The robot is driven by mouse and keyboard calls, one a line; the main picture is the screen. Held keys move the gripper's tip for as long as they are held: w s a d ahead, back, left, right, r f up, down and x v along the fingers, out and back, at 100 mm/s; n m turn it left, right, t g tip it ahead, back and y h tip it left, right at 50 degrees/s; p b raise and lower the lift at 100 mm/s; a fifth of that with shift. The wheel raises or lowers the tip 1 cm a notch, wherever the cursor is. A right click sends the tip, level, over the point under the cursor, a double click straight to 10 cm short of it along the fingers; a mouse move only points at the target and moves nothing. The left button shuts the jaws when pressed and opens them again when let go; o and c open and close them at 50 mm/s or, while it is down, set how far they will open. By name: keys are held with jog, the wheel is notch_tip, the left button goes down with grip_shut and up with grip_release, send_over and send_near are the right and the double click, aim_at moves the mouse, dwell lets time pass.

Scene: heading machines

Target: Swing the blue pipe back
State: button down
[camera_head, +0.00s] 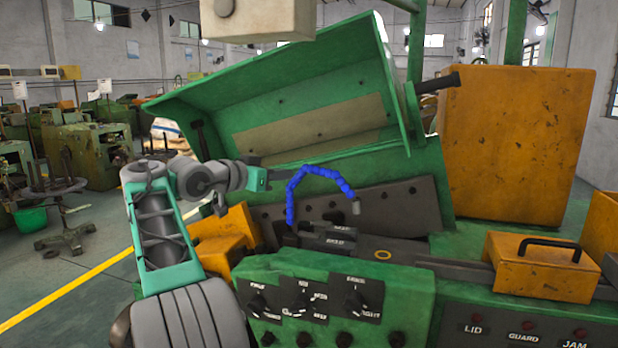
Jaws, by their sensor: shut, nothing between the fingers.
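The blue pipe (319,171) is a segmented, bent hose over the machine bed. It rises from a base at the lower left, arches over and ends at the right in a grey nozzle (356,207) pointing down. My gripper (285,175) is at the end of my arm, just left of the pipe's upper left bend. Its fingers are shut with nothing between them. It appears close to the pipe, but I cannot tell if they touch.
A raised green lid (280,95) stands behind the pipe. A green panel with black knobs (330,290) is in front. An orange box with a black handle (540,267) sits at the right. A large orange cabinet (513,140) stands behind. Open floor lies left.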

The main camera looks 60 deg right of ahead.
aim_at(323, 172)
jog(key=p+x, duration=0.3)
jog(key=x, duration=1)
jog(key=shift+s+d+p, duration=0.1)
jog(key=shift+d+p, duration=0.2)
jog(key=shift+d, duration=0.05)
jog(key=shift+f, duration=0.1)
